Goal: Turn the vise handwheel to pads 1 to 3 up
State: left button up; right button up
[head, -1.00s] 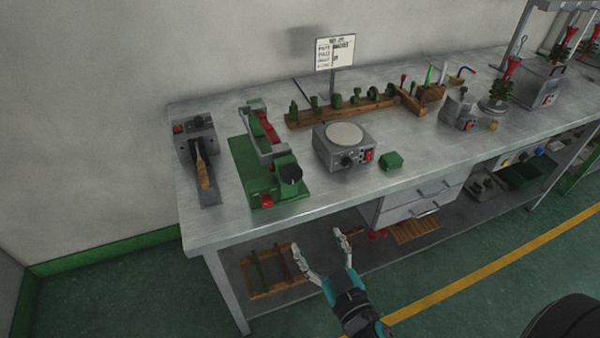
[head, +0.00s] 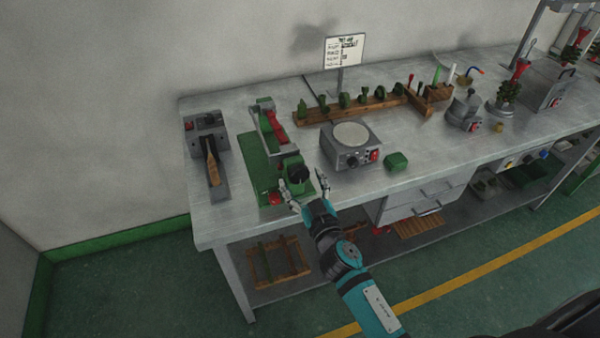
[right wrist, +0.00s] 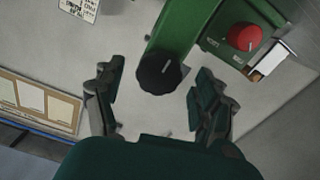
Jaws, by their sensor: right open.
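The green vise machine (head: 258,150) stands at the left part of the bench. Its black handwheel (head: 298,174) is at the front right end; in the right wrist view the black knob (right wrist: 159,73) has a pale mark on its face. My right gripper (head: 306,190) is open at the bench's front edge, close in front of the handwheel. In the right wrist view its two fingers (right wrist: 158,98) lie either side of and just below the knob, with gaps visible. Whether they touch it cannot be told. The pads cannot be made out. My left gripper is not in view.
A red button (right wrist: 245,37) sits beside the handwheel. A grey device with a wooden handle (head: 212,165) stands left. A wooden rack (head: 350,108) lies behind.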

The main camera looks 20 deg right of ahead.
jog(key=shift+w, duration=1.1)
jog(key=c, duration=1.2)
jog(key=shift+o, duration=0.2)
